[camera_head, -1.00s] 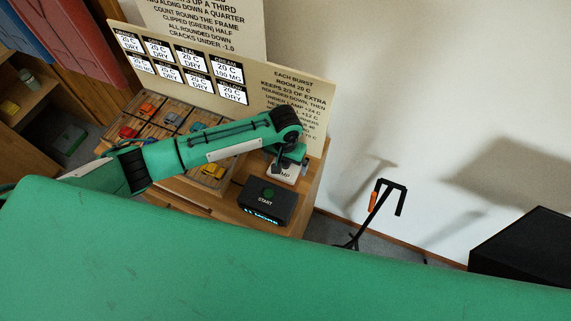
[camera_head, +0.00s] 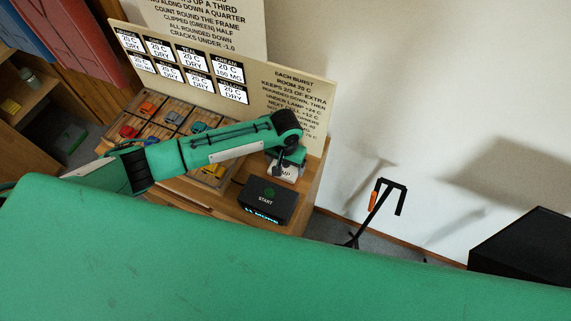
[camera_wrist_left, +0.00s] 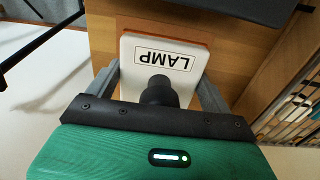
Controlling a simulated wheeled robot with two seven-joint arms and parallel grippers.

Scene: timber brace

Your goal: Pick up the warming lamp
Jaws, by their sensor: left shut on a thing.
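The warming lamp (camera_wrist_left: 160,64) is a white block with a black-on-white LAMP label and a dark upright knob on top. In the wrist view an orange-brown border shows along its far edge. In the head view only part of the lamp (camera_head: 286,174) shows below my left gripper (camera_head: 282,160). In the wrist view my left gripper (camera_wrist_left: 158,92) has a grey finger on each side of the lamp and is shut on it. The exact contact at the fingertips is partly hidden. I cannot tell whether the lamp touches the wooden top. My right gripper is not in view.
A black box with a START button (camera_head: 265,201) stands just in front of the lamp. A wooden tray (camera_head: 180,128) with several small coloured pieces lies to the left, partly under my arm. A sign board (camera_head: 215,80) rises behind. A black stand (camera_head: 375,215) is on the right.

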